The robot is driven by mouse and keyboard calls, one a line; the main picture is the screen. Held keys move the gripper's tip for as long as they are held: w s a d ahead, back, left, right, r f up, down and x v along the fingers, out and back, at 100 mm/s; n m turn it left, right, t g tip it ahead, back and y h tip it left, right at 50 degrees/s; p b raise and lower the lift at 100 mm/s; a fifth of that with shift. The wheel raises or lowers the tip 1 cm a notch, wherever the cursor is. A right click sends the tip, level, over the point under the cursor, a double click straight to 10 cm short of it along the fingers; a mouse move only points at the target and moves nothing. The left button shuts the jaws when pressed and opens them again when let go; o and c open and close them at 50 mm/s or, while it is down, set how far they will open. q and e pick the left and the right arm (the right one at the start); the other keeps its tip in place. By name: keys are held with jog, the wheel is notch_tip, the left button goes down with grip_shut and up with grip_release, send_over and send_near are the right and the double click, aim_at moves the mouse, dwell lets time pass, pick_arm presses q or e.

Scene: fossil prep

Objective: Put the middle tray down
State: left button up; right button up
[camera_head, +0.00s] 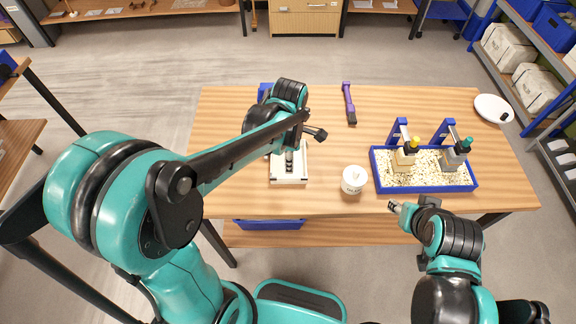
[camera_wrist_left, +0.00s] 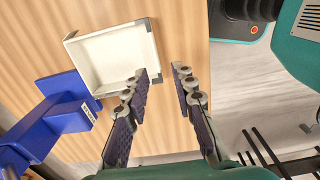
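A shallow white tray (camera_head: 289,181) rests on the wooden table, partly hidden by my left arm. In the left wrist view the white tray (camera_wrist_left: 108,48) looks empty, with dark corner pieces. My left gripper (camera_wrist_left: 162,73) has its fingers spread apart with nothing between them. One finger overlaps the tray's near corner in that view; I cannot tell if it touches. My right gripper (camera_head: 410,207) is by the table's front edge, below the blue sand tray; its finger gap is unclear. No other similar white tray is distinguishable on the table.
A blue stand (camera_wrist_left: 45,122) stands beside the white tray. A white jar (camera_head: 354,180) is to its right. A purple-handled brush (camera_head: 348,101) and white plate (camera_head: 493,108) lie farther back.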

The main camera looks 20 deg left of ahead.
pick_arm(q)
jog(key=s+a+r+m+t, duration=0.2)
jog(key=s+m, duration=0.3)
jog(key=m, duration=0.5)
jog(key=s+a+r+m+t, duration=0.2)
jog(key=s+r+m+t, duration=0.3)
jog(key=m, duration=0.6)
jog(key=shift+a+r, duration=0.15)
jog(key=shift+a, duration=0.2)
